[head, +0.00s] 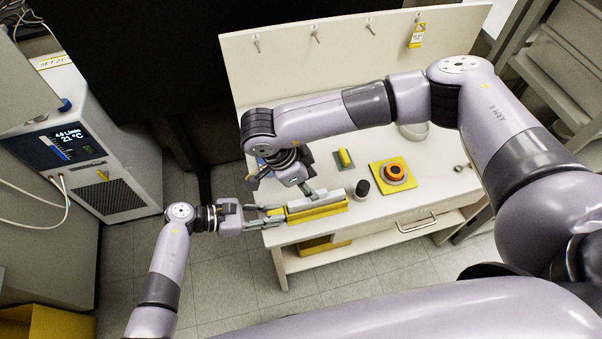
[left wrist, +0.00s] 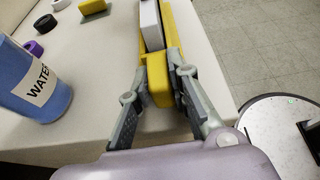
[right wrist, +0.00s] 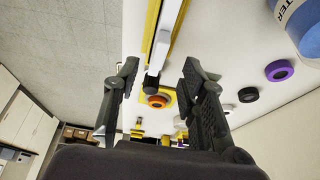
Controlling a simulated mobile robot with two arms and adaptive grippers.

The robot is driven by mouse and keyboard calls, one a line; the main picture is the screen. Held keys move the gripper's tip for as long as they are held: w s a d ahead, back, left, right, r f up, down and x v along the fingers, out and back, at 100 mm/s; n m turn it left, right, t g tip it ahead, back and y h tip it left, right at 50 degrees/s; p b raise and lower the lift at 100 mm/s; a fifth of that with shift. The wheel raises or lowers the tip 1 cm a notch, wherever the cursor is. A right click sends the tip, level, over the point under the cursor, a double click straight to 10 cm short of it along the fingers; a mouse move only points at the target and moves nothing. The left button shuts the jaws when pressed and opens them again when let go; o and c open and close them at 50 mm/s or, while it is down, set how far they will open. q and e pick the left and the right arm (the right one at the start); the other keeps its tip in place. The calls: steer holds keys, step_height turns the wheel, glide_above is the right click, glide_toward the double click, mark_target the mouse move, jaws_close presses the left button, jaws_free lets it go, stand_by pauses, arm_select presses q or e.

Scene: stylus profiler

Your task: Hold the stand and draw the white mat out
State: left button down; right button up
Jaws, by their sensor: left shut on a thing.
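The yellow stand (head: 318,213) is a long narrow block at the table's front left edge. The white mat (head: 318,200) shows as a long white strip lying along it. My left gripper (head: 276,214) is shut on the stand's left end; the left wrist view shows the yellow end (left wrist: 160,88) between its fingers. My right gripper (head: 309,190) is above the stand and mat, pointing down. In the right wrist view its fingers (right wrist: 158,80) are apart, with the white mat (right wrist: 162,45) in line between them and no visible contact.
A black cylinder (head: 362,188) stands just right of the stand. An orange ring (head: 394,173) sits on a yellow square (head: 380,182) farther right. A blue water bottle (left wrist: 32,85) stands near the stand. A drawer handle (head: 417,223) is on the table front.

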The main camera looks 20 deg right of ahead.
mark_target(318, 192)
steer(key=x, duration=0.6)
steer(key=shift+d+f, duration=0.1)
steer(key=shift+f, duration=0.2)
steer(key=shift+c, duration=0.4)
jaws_close()
stand_by(0.9)
